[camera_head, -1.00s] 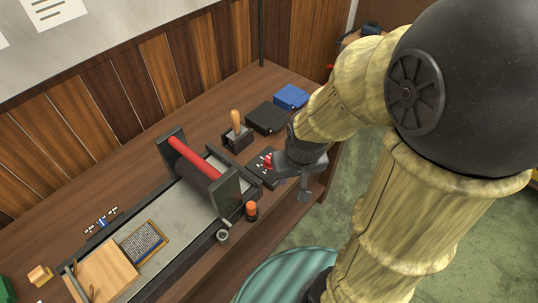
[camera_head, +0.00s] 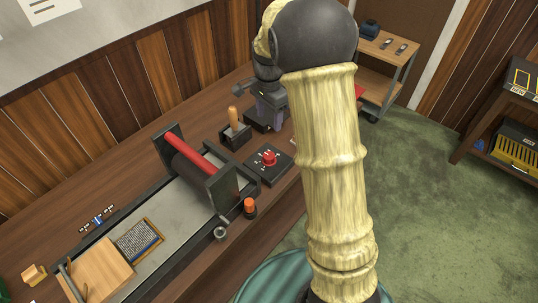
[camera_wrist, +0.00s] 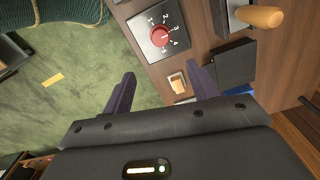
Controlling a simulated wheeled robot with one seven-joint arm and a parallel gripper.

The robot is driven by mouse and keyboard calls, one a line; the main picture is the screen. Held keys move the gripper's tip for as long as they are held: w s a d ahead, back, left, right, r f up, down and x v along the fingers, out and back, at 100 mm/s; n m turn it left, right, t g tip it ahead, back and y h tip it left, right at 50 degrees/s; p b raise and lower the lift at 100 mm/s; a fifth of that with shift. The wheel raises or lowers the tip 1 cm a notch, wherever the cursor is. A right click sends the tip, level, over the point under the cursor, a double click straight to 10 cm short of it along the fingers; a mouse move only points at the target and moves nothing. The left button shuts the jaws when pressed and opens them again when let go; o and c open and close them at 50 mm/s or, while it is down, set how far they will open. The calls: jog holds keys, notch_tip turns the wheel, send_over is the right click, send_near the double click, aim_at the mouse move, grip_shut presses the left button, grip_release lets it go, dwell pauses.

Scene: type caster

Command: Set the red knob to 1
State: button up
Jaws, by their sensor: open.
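The red knob (camera_head: 269,158) sits on a dark square dial plate (camera_head: 277,171) near the table's front edge, right of the press.
A holder with a wooden-handled tool (camera_head: 235,130) stands left of my gripper. The press (camera_head: 210,180) with a red roller is left of the knob, and an orange knob (camera_head: 250,207) is in front. A black box (camera_wrist: 235,65) lies by my right finger. Green floor is open on the right.

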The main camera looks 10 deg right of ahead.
aim_at(269, 155)
dwell(0.3)
notch_tip(269, 155, down, 17)
jog(key=shift+f+p, duration=0.2)
jog(key=shift+p, duration=0.9)
jog(key=c, duration=1)
